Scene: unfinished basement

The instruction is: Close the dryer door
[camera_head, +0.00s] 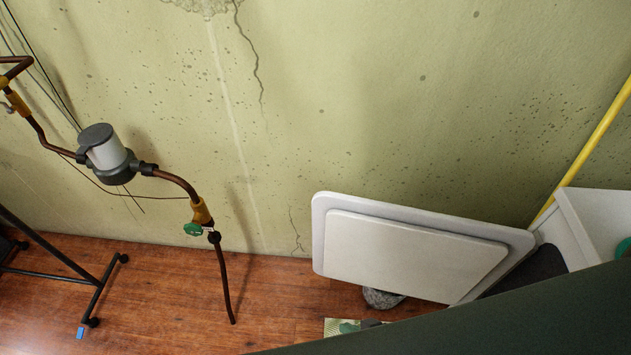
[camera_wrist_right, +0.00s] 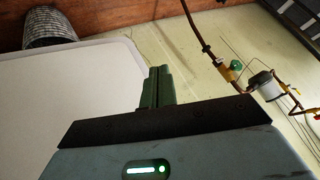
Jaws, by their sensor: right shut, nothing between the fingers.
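The dryer door (camera_head: 415,258) is a white panel with rounded corners and a raised inner face. It stands wide open, swung out to the left of the white dryer (camera_head: 592,225). A dark opening (camera_head: 528,270) shows between the door and the dryer body. In the right wrist view a white rounded panel that looks like the door (camera_wrist_right: 75,95) fills the left side. My right gripper (camera_wrist_right: 157,88) has its green fingers together and empty, beside that panel's edge. I cannot tell if they touch it. My left gripper is not in view.
A copper pipe with a grey meter (camera_head: 107,150) runs along the wall at left. A black stand (camera_head: 100,285) is on the wood floor. A yellow pipe (camera_head: 590,145) rises behind the dryer. A grey ribbed duct (camera_wrist_right: 48,28) lies near the door. A dark shape hides the lower right.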

